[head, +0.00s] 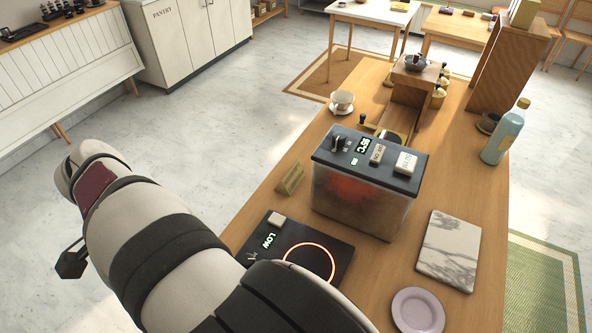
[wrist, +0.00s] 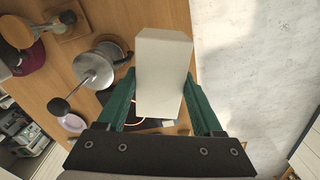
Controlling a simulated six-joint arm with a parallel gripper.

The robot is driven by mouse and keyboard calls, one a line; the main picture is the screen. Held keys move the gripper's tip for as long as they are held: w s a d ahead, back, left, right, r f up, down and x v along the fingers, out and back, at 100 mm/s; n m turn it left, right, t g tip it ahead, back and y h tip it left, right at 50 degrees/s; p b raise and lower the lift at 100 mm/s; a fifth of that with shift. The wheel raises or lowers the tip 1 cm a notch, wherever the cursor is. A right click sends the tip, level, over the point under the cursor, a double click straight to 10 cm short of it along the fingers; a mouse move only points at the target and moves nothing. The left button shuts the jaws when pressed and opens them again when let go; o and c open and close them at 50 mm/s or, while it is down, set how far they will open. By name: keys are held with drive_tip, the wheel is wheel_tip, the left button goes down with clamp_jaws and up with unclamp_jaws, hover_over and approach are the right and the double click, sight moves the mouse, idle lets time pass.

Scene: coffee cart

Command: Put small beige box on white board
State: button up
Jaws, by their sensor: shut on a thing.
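The small beige box (wrist: 163,75) is pale and upright in the wrist view, between the two green fingers of my gripper (wrist: 160,105). The gripper is shut on it. It hides part of the counter behind it. In the head view neither the gripper tips nor the held box can be made out; only my arm shows at the lower left. The white board (head: 450,250) is a white, grey-veined slab lying flat on the right side of the wooden counter, and its top is bare. I cannot make it out in the wrist view.
A lavender plate (head: 418,311) lies just in front of the board. A clear tank (head: 358,200) with a dark lid stands left of it, near a black hot plate (head: 338,262) with a glowing red ring. A blue bottle (head: 504,137) stands behind. The wrist view shows a metal pot (wrist: 101,66).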

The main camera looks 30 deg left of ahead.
drive_tip(key=r, duration=0.7)
drive_tip(key=shift+w+r, duration=0.15)
drive_tip(key=shift+w, duration=0.05)
drive_tip(key=w+d+m, duration=0.3)
drive_tip(key=w+d, duration=0.6)
drive_tip(key=w, duration=0.4)
drive_tip(key=w+d+m, duration=0.4)
drive_tip(key=w+d, duration=0.6)
drive_tip(key=w, duration=0.2)
drive_tip(key=w+d+m, duration=0.2)
drive_tip(key=w+d, duration=0.1)
drive_tip(key=d, duration=0.6)
drive_tip(key=w+d+m, duration=0.1)
drive_tip(key=w+d, duration=0.2)
drive_tip(key=d, duration=0.5)
drive_tip(key=s+d+m, duration=0.2)
drive_tip(key=d+m, duration=0.2)
drive_tip(key=d, duration=1.5)
hover_over(448, 266)
drive_tip(key=shift+f, duration=11.1)
drive_tip(key=shift+f, duration=0.1)
